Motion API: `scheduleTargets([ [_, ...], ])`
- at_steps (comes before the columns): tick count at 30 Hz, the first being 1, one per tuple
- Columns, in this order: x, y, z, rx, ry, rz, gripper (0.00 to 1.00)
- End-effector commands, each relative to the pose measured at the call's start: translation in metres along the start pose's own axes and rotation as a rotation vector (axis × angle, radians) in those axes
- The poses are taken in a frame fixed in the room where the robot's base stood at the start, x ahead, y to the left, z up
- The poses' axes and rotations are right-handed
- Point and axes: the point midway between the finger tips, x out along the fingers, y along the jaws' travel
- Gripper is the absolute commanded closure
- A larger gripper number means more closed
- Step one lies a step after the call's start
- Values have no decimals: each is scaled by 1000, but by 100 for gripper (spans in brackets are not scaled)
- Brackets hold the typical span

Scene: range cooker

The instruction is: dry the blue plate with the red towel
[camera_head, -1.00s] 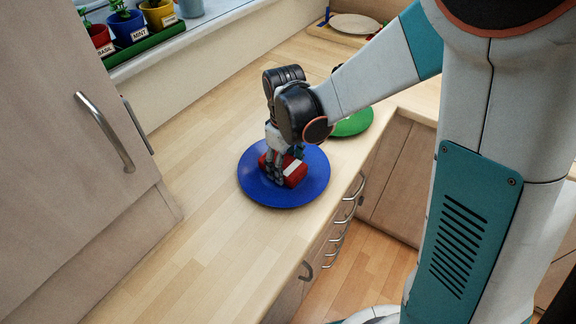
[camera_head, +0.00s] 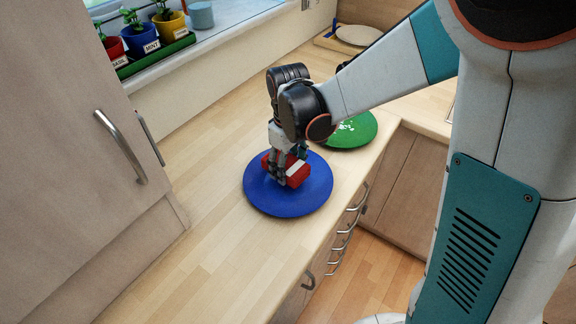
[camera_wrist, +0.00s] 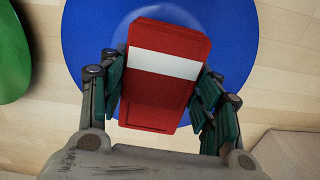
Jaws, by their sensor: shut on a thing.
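The blue plate (camera_head: 300,205) lies flat on the wooden counter, and it also shows in the wrist view (camera_wrist: 85,38). The red towel (camera_head: 298,175) is a folded block with a white stripe, and it fills the middle of the wrist view (camera_wrist: 160,92). My gripper (camera_head: 284,178) is shut on the towel, with one finger on each side of it. The towel is over the plate; whether it touches the surface I cannot tell. In the wrist view a paler patch shows on the plate around the towel's far end.
A green plate (camera_head: 352,130) with white marks lies just behind the blue plate. A pale plate (camera_head: 358,35) lies in a wooden tray at the back. Potted herbs (camera_head: 137,35) stand on the windowsill. A cabinet door (camera_head: 65,130) is at left. The counter's front-left is clear.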

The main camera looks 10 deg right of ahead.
Motion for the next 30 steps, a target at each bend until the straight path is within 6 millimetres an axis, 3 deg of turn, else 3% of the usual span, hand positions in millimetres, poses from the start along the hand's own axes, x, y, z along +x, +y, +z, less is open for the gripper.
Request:
scheduleTargets([
  [15,-49,0,0,0,0,0,68],
  [30,-51,0,0,0,0,0,68],
])
